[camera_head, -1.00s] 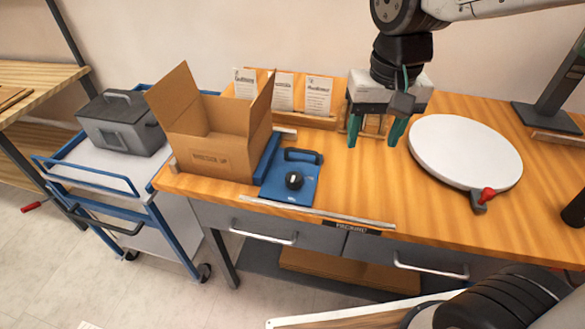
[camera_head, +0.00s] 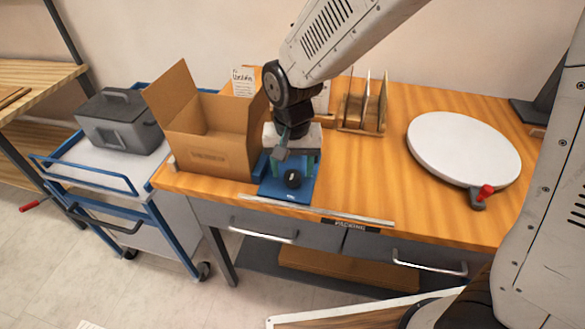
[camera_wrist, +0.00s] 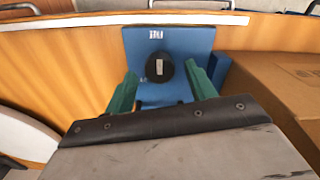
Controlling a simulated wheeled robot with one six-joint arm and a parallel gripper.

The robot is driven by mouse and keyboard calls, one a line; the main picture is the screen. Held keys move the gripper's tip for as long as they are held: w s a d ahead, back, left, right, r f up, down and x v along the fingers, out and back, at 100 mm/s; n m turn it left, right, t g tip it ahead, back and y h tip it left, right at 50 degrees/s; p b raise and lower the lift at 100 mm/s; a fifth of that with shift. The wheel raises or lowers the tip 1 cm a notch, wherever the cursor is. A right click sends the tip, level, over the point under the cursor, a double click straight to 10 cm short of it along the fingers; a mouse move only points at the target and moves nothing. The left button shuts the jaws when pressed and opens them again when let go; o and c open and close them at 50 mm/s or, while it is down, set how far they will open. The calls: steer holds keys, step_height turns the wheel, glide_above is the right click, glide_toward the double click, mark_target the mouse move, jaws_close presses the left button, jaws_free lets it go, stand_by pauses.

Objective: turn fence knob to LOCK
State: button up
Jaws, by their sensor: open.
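The fence knob (camera_head: 293,178) is a round black dial on a blue plate (camera_head: 299,196) near the table's front edge. In the wrist view the knob (camera_wrist: 159,68) shows a pale bar marking that runs nearly up and down the picture. My gripper (camera_head: 291,168) is over the blue plate. In the wrist view its green fingers (camera_wrist: 160,85) are apart, one on each side and a little short of the knob. Nothing is between them. Whether they touch the plate I cannot tell. The lettering on the plate is too small to read.
An open cardboard box (camera_head: 208,150) stands close to the left of the plate. A metal strip (camera_head: 330,215) runs along the table's front edge. A white round turntable (camera_head: 463,148) and a wooden rack (camera_head: 362,115) stand to the right. The tabletop between is clear.

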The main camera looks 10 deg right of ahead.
steer(key=shift+f, duration=0.5)
steer(key=c, duration=1)
steer(key=shift+o, duration=0.2)
